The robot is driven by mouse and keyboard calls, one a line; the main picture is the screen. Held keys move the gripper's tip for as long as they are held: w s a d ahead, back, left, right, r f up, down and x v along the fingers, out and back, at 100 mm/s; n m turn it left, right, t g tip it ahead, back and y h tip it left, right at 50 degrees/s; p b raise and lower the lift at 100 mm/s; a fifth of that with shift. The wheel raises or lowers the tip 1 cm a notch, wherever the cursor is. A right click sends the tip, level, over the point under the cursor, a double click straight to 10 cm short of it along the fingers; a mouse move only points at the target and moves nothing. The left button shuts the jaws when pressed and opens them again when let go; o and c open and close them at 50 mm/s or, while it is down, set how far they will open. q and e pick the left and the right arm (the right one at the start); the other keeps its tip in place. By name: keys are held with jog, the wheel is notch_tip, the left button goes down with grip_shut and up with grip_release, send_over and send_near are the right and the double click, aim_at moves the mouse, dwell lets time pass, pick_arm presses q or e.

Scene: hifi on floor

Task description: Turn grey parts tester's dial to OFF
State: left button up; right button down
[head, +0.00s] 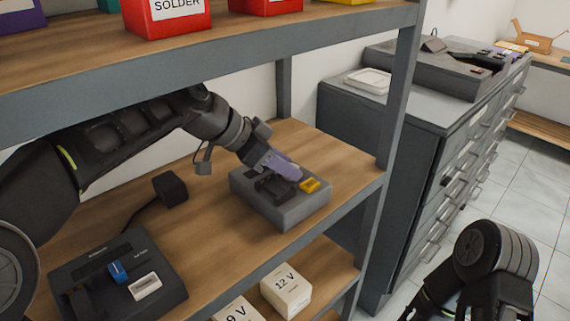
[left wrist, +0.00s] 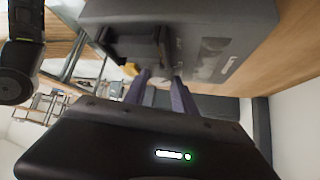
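The grey parts tester (head: 268,211) stands on the wooden middle shelf, with a yellow part (head: 311,184) and a raised dark piece on its top. In the left wrist view the tester (left wrist: 245,32) fills the top, with pale lettering on its face. My left gripper (head: 288,168) has purple fingers and reaches down over the tester's top. In the left wrist view its fingers (left wrist: 161,78) stand apart. Something pale shows between their tips; I cannot tell if it is the dial or whether they touch it. The dial and its setting are not clear. My right gripper is out of view.
A black tester (head: 85,290) with blue and white parts sits at the shelf's front left. A small dark block (head: 170,187) with a cable lies behind it. The upper shelf (head: 235,52) hangs above my left arm. A shelf post (head: 398,90) and grey drawer cabinet (head: 412,170) stand right.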

pick_arm(q)
grip_shut()
jog(key=shift+s+n+t, duration=0.1)
jog(key=shift+n+t, duration=0.2)
jog(key=shift+n, duration=0.1)
jog(key=shift+d+n+b, duration=0.1)
jog(key=shift+n+b, duration=0.2)
jog(key=shift+b, duration=0.05)
jog(key=shift+s+r+n+t+y, duration=0.1)
jog(key=shift+n+t+y, duration=0.6)
jog(key=shift+n, duration=0.2)
jog(key=shift+d+n+t+y+p, duration=0.15)
jog(key=shift+n+t+y+p, duration=0.5)
jog(key=shift+n, duration=0.75)
jog(key=shift+o, duration=1.6)
grip_release()
